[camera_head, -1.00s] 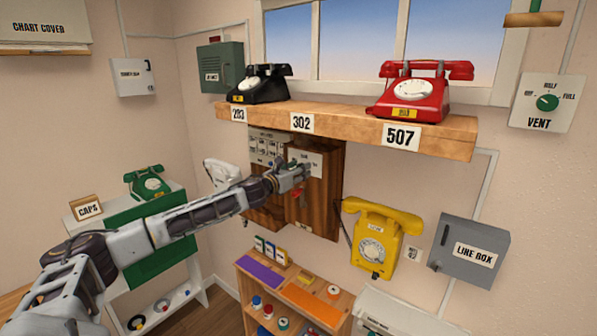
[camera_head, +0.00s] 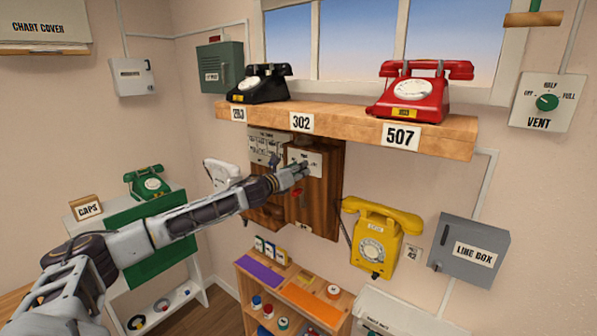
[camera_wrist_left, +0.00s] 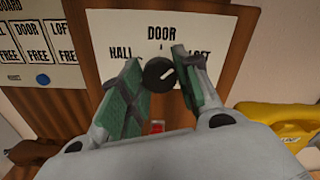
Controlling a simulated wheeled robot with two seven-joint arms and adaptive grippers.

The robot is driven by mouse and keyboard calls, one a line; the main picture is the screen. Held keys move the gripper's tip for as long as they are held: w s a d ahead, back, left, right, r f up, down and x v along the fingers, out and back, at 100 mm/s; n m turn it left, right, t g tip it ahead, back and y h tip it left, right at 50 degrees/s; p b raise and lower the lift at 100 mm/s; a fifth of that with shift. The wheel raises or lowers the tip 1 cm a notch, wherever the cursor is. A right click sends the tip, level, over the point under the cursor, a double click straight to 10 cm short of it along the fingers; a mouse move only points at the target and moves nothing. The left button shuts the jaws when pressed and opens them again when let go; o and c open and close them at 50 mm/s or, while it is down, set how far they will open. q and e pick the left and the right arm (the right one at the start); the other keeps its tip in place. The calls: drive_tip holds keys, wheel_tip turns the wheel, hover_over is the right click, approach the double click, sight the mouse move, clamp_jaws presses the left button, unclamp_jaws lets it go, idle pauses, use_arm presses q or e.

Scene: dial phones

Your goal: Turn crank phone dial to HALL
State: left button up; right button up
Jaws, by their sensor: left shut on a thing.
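The wooden crank phone (camera_head: 317,190) hangs on the wall under the shelf. Its white plate (camera_wrist_left: 108,28) reads HALL at left, DOOR at top and LOFT at right. The black dial (camera_wrist_left: 157,77) sits below DOOR, and its white mark slants to the upper right. My left gripper (camera_head: 303,168) is at the upper front of the phone. In the left wrist view its green-padded fingers (camera_wrist_left: 158,70) are on either side of the dial, shut on it. The fingers partly cover the HALL and LOFT sides. My right gripper is not in view.
The wooden shelf (camera_head: 450,137) with a black phone (camera_head: 262,84) and a red phone (camera_head: 415,92) juts out just above my gripper. A yellow phone (camera_head: 372,245) hangs at the right. A board of FREE labels (camera_wrist_left: 40,42) is left of the plate.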

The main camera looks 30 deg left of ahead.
use_arm(q)
drive_tip(key=n, duration=1)
drive_tip(key=shift+n, duration=0.4)
drive_tip(key=n, duration=1)
drive_tip(key=shift+f, duration=0.1)
drive_tip(key=o, duration=1)
drive_tip(key=shift+s+a, duration=0.1)
drive_tip(key=shift+s, duration=0.1)
drive_tip(key=shift+s+a, duration=0.2)
drive_tip(key=shift+s, duration=2.6)
drive_tip(key=shift+s+a, duration=0.2)
drive_tip(key=shift+s, duration=2.6)
